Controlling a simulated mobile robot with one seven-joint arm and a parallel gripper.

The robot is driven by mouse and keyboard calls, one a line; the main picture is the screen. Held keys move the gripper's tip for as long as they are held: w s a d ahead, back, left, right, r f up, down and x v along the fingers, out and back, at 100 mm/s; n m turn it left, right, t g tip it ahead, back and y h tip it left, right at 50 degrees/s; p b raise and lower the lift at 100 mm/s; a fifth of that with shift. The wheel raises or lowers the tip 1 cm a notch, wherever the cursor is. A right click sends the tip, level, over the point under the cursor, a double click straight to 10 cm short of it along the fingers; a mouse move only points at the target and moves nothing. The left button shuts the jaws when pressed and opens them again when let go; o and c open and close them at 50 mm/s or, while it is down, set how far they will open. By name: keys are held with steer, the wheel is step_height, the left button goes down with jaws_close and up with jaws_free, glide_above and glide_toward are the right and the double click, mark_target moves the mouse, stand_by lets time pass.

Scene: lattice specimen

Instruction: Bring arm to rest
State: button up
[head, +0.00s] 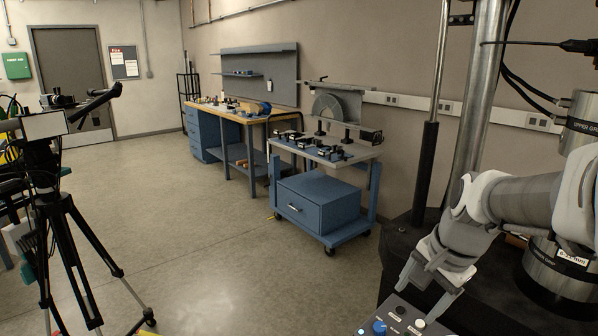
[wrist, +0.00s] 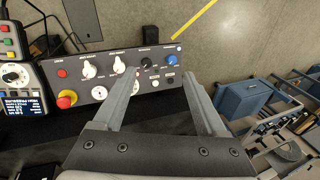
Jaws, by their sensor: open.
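My gripper (head: 421,298) is at the lower right of the head view, at the end of my white and grey arm. It points down towards a grey control panel (head: 392,326). In the wrist view my gripper (wrist: 158,68) has its two fingers spread apart with nothing held between them. The panel (wrist: 110,92) lies beyond the fingers there. A blue knob (wrist: 171,61) and a black knob (wrist: 147,63) show between the fingertips. I cannot tell whether a finger touches the panel.
A machine with a metal column (head: 478,90) stands close beside my arm. A blue cart (head: 320,205), a workbench (head: 240,115) and a tripod (head: 70,220) stand farther off. The middle floor is clear.

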steer(key=s+a+r+n+p, duration=0.1)
steer(key=s+a+r+n, duration=0.1)
steer(key=s+n, duration=0.2)
steer(key=s+a+r+n+t+p, duration=0.1)
steer(key=s+a+r+n, duration=0.1)
steer(key=s, duration=0.3)
steer(key=s+a+r+n+t+h+p, duration=0.1)
steer(key=s+a+r+n, duration=0.1)
steer(key=s+n, duration=0.3)
steer(key=shift+a+r+n, duration=0.3)
steer(key=shift+a, duration=0.1)
steer(key=c, duration=0.4)
steer(key=shift+d, duration=0.1)
steer(key=shift+d, duration=0.1)
